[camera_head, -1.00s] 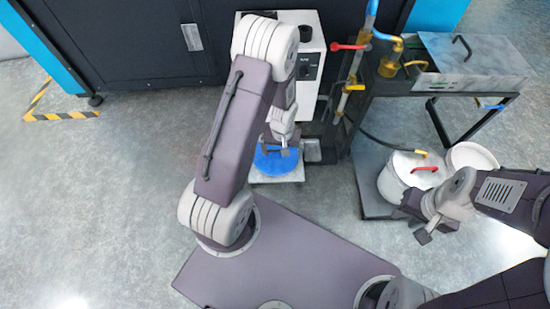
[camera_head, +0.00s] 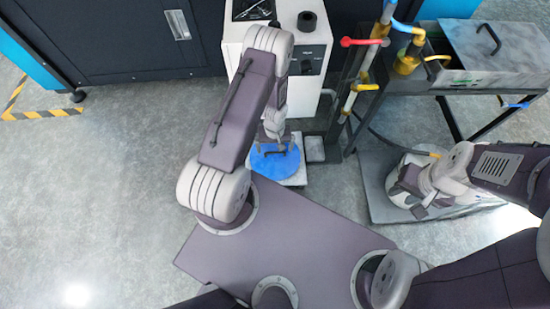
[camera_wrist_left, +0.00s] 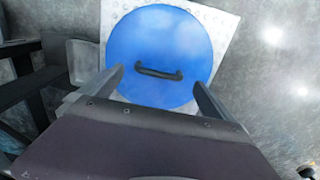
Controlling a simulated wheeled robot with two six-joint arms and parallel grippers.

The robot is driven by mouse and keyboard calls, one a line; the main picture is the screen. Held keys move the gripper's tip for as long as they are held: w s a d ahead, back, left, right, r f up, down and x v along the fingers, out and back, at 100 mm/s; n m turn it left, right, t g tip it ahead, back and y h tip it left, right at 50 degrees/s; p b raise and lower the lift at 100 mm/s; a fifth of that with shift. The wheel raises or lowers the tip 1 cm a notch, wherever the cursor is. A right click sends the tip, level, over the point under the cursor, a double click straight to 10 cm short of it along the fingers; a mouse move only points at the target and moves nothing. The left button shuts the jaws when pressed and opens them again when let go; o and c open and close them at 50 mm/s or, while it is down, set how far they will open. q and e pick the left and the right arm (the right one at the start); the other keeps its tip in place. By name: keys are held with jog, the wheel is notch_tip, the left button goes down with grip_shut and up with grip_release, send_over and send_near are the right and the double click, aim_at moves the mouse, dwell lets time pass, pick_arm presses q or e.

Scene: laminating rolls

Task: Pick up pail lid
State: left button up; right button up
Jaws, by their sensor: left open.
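A round blue lid (camera_wrist_left: 155,35) with a dark bar handle (camera_wrist_left: 159,73) lies on a pale square plate (camera_wrist_left: 222,20) in the left wrist view. The lid also shows in the head view (camera_head: 265,166), partly hidden by my left wrist. My left gripper (camera_wrist_left: 158,78) is open over the lid, one finger at each side of the handle, with nothing held. Whether the fingertips touch the lid I cannot tell. In the head view my right gripper (camera_head: 420,211) is in front of a white pail (camera_head: 408,160), which my right arm mostly hides. Its jaw opening is too unclear to tell.
A white machine (camera_head: 268,40) stands just behind the plate. Pipes with a red valve handle (camera_head: 362,42) rise to its right, beside a metal table (camera_head: 500,45). A grey base plate (camera_head: 378,207) lies under the pail. Floor to the left is free.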

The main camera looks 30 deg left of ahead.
aim_at(275, 153)
pick_arm(q)
notch_tip(275, 153, down, 5)
jog(key=b, duration=0.4)
jog(key=shift+w+f, duration=0.15)
jog(key=shift+f, duration=0.05)
jog(key=shift+r, duration=0.25)
jog(key=c, duration=1.3)
jog(key=shift+r, duration=0.1)
jog(key=shift+r+p, duration=0.3)
jog(key=shift+p, duration=0.15)
jog(key=r+p, duration=0.1)
jog(key=p, duration=0.1)
jog(key=r+p, duration=0.4)
jog(key=shift+w+d+r, duration=0.1)
jog(key=shift+d, duration=0.15)
jog(key=shift+w+d+r+p, duration=0.25)
jog(key=shift+d+r+p, duration=0.35)
jog(key=shift+p, duration=0.6)
jog(key=w+d+r+p, duration=0.1)
jog(key=d, duration=0.2)
jog(key=w+d+r+p, duration=0.1)
jog(key=d, duration=0.2)
jog(key=w+d+r+p, duration=0.1)
jog(key=w+d+r, duration=0.1)
jog(key=d, duration=0.1)
jog(key=shift+w+p, duration=0.1)
jog(key=shift+p, duration=0.25)
